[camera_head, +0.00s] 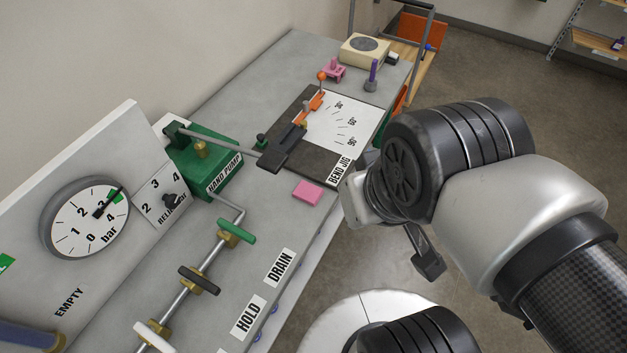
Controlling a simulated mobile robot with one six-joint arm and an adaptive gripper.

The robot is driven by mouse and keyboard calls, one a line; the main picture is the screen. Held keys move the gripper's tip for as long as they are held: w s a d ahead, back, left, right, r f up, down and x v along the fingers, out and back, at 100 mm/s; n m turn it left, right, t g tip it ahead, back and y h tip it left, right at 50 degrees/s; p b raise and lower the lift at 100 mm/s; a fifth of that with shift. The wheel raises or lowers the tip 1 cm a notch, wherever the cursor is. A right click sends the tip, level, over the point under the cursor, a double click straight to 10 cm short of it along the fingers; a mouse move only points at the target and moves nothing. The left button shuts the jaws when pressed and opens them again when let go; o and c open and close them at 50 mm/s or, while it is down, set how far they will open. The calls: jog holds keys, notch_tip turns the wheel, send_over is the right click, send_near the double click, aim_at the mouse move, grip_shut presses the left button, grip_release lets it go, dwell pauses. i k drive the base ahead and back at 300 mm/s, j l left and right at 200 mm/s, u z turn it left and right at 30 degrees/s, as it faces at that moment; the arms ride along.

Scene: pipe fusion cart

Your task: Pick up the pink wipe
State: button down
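The pink wipe (308,193) is a small flat pink block lying on the grey cart top (262,205). It lies just in front of the bend jig and left of my wrist, with nothing touching it. My gripper (428,262) hangs below my wrist, to the right of the cart edge and apart from the wipe. One dark finger shows over the floor; the rest is hidden behind my wrist, so its opening cannot be read.
The bend jig (318,170), with an orange-handled lever, lies behind the wipe. The green hand pump (205,165) stands to its left. A valve pipe (212,262) with colored handles runs along the front left. A pink fitting (333,70) and purple-topped post (373,76) stand farther back.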

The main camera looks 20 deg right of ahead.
aim_at(304, 191)
jog(key=u, duration=3.3)
jog(key=z, duration=3.3)
jog(key=i+l+u, duration=0.3)
jog(key=i+l, duration=0.05)
